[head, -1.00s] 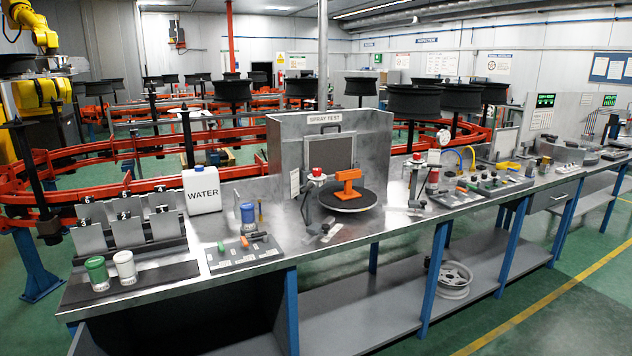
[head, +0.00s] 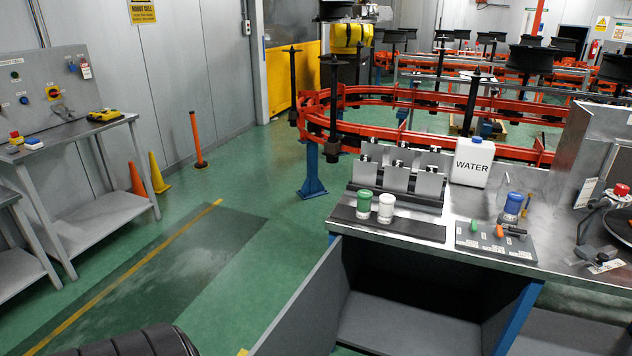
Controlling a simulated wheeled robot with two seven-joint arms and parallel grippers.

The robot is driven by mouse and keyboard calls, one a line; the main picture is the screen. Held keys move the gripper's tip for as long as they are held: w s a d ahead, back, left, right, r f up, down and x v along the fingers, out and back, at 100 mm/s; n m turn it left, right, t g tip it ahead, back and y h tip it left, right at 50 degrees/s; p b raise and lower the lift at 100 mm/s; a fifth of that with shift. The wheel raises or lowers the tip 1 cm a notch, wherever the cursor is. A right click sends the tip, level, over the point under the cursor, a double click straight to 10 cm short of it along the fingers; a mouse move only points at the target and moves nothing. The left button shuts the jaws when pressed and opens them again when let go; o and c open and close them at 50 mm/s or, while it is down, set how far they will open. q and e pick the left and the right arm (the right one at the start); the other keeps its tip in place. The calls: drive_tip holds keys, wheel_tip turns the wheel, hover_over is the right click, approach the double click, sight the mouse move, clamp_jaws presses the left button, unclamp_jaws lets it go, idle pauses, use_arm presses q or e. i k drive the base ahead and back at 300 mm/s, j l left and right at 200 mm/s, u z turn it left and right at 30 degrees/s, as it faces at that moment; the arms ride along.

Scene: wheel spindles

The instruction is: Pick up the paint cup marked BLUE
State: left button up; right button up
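A blue cup (head: 511,207) stands upright on the workbench, behind a grey board; any lettering on it is too small to read. A green cup (head: 364,203) and a white cup (head: 386,207) stand side by side on a black mat (head: 350,217) at the bench's left end. Neither of my grippers is in view.
A white WATER jug (head: 471,162) and a rack of grey panels (head: 430,184) stand behind the cups. The grey board (head: 485,240) holds small tools. The green floor (head: 235,265) between this bench and a left-hand table (head: 75,132) looks clear.

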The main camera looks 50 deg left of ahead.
sight(512, 203)
drive_tip(key=k+j, duration=0.15)
drive_tip(key=j, duration=0.25)
drive_tip(key=k+j, duration=0.1)
drive_tip(key=j, duration=0.3)
drive_tip(key=k+j, duration=0.15)
drive_tip(key=j, duration=0.25)
drive_tip(key=k+j, duration=0.1)
drive_tip(key=j, duration=0.35)
drive_tip(key=k+j+z, duration=0.1)
drive_tip(key=j, duration=0.3)
drive_tip(key=k+j, duration=0.2)
drive_tip(key=j, duration=0.2)
drive_tip(key=k+j, duration=0.15)
drive_tip(key=j, duration=0.25)
drive_tip(key=k+j, duration=0.1)
drive_tip(key=j, duration=0.3)
drive_tip(key=l+u, duration=0.25)
drive_tip(key=l, duration=1.05)
drive_tip(key=l+u, duration=0.25)
drive_tip(key=l, duration=1.05)
drive_tip(key=i+l+u, duration=0.25)
drive_tip(key=i+l, duration=0.2)
drive_tip(key=l, duration=0.2)
drive_tip(key=i+l+u, duration=0.15)
drive_tip(key=l, duration=0.2)
drive_tip(key=i+l+u, duration=0.25)
drive_tip(key=i+l, duration=0.15)
drive_tip(key=l, duration=0.35)
drive_tip(key=i+l+u, duration=0.15)
drive_tip(key=l, duration=0.25)
